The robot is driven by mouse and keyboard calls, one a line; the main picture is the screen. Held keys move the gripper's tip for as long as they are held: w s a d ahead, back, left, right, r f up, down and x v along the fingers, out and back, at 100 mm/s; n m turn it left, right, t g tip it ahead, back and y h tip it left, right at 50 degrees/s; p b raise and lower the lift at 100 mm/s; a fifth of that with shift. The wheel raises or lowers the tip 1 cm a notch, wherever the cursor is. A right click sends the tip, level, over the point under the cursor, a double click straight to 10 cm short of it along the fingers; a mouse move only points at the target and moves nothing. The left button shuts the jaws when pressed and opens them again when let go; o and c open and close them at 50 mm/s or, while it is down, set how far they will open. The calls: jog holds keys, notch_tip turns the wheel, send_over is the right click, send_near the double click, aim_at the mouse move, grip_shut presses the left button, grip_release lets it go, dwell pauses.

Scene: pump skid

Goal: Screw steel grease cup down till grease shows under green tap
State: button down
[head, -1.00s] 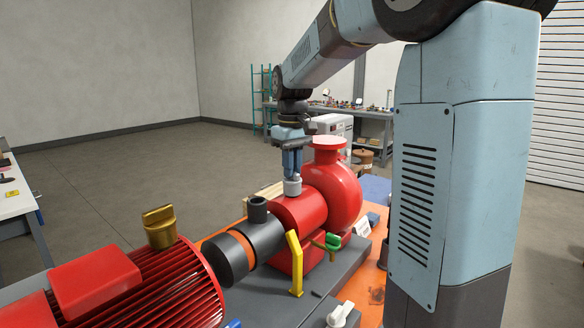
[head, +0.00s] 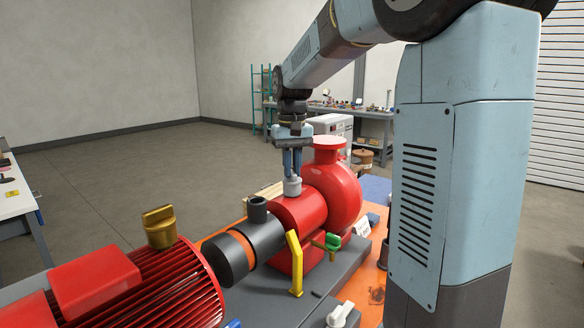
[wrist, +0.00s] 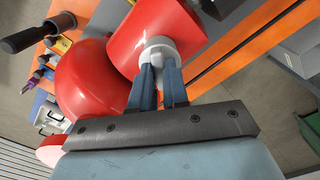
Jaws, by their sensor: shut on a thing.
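The steel grease cup (head: 292,187) stands upright on top of the red bearing housing (head: 299,212). My gripper (head: 292,176) points straight down, with its blue fingers shut on the cup. In the wrist view, my gripper (wrist: 159,88) has one finger on each side of the pale cup (wrist: 158,52). The green tap (head: 333,241) sits low on the near side of the red housing, right of a yellow bracket. I cannot make out any grease under the tap at this size.
The red pump casing (head: 338,187) rises just right of my gripper. A black coupling (head: 227,257), a brass cap (head: 159,227) and a finned red motor (head: 165,285) lie to the left. A yellow bracket (head: 295,263) stands in front.

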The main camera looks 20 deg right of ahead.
aim_at(292, 170)
jog(key=c, duration=1.1)
grip_release()
notch_tip(292, 170, up, 14)
jog(key=shift+f, duration=0.1)
